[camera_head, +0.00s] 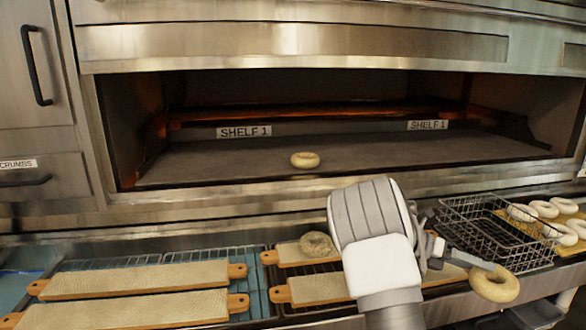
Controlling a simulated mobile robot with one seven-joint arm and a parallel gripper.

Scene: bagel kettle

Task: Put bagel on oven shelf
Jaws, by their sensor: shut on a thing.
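My gripper (486,266) is at the right, in front of the wire basket, shut on a pale bagel (496,293) near the counter's front edge. The fingers are at the bagel's upper side. The oven is open, and its grey oven shelf (400,156), labelled SHELF 1, is behind and to the left of my gripper. One bagel (305,160) lies near the shelf's front edge. Another bagel (316,243) rests on a wooden board just left of my arm, which hides part of the counter.
Several tan boards (135,280) lie on wire racks at the left. A black wire basket (500,235) stands right of my arm. Several bagels (566,230) lie on a yellowish surface at the far right. Most of the oven shelf is clear.

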